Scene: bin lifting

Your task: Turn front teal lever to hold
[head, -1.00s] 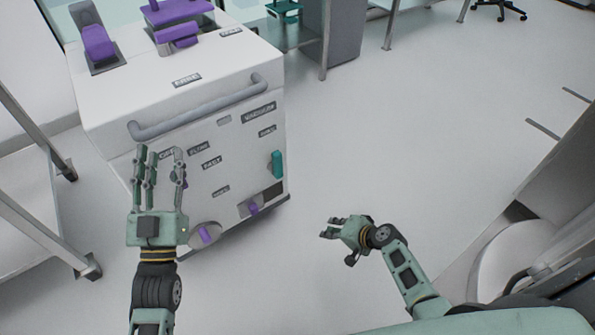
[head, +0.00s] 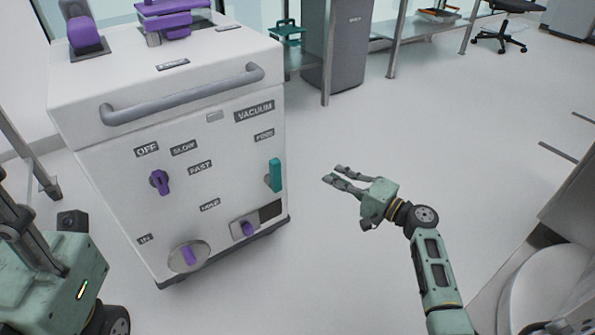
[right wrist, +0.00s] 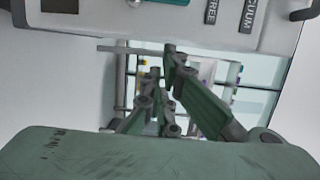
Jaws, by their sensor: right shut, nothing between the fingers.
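The teal lever (head: 275,175) stands upright on the right part of the white cart's front panel (head: 225,182), just below the FREE label. The HOLD label (head: 210,205) is to its lower left. My right gripper (head: 332,176) is to the right of the lever, apart from it, with its fingers pointing left. It is shut and empty. Its fingers also show in the right wrist view (right wrist: 160,65), with part of the panel above them; the lever is not clear there. My left gripper (head: 50,265) is at the lower left, partly cut off; its finger state is unclear.
A grey handle bar (head: 185,97) juts out above. A grey cabinet (head: 340,45) stands behind.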

